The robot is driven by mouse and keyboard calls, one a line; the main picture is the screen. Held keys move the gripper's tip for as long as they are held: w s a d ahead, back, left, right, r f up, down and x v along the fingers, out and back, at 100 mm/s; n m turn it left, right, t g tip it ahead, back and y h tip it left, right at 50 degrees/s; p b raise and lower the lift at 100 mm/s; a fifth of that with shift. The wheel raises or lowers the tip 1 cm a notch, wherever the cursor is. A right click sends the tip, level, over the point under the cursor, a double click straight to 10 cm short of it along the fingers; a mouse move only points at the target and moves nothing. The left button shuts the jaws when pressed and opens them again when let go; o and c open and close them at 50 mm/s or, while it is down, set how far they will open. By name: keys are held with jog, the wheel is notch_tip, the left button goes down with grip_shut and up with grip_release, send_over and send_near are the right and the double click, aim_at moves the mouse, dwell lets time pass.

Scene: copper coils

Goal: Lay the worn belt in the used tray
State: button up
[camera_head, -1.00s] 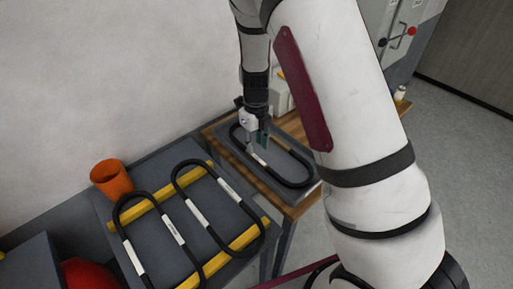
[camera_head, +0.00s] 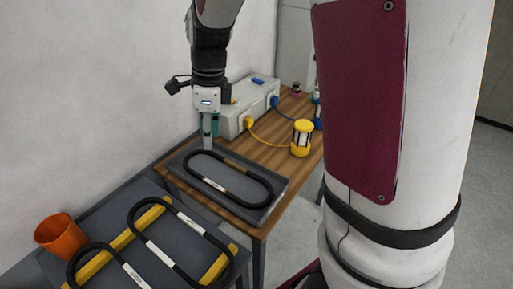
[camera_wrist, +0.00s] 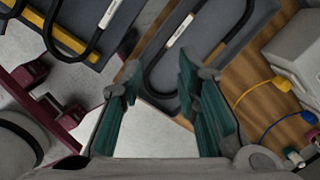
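A black belt loop (camera_head: 222,193) lies flat in a shallow grey tray (camera_head: 278,204) on the wooden table. Its white label (camera_wrist: 180,31) shows in the wrist view; I cannot read whether it is worn. My gripper (camera_head: 207,146) is above the tray's back left part. In the wrist view my gripper (camera_wrist: 160,76) has its green fingers spread, with nothing between them, and the belt lies beyond the fingertips. Two more black loops with white labels, the nearer-to-tray one (camera_head: 161,252) among them, lie across yellow bars (camera_head: 217,267) on the grey stand at lower left.
An orange cup (camera_head: 60,236) stands at the left on the stand.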

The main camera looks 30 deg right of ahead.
jog(key=s+r+n+t, duration=0.1)
jog(key=s+r+n, duration=0.2)
jog(key=s+n, duration=0.4)
jog(key=s+r+n+t, duration=0.1)
jog(key=s+r+n, duration=0.3)
jog(key=s+n, duration=0.3)
jog(key=s+d+r+n+t+h, duration=0.1)
jog(key=s+r+n+t, duration=0.1)
jog(key=s+n, duration=0.5)
jog(key=r+n, duration=0.1)
jog(key=n, duration=0.1)
jog(key=shift+s+r+n, duration=0.2)
jog(key=shift+s+n, duration=0.05)
jog(key=shift+n, duration=0.15)
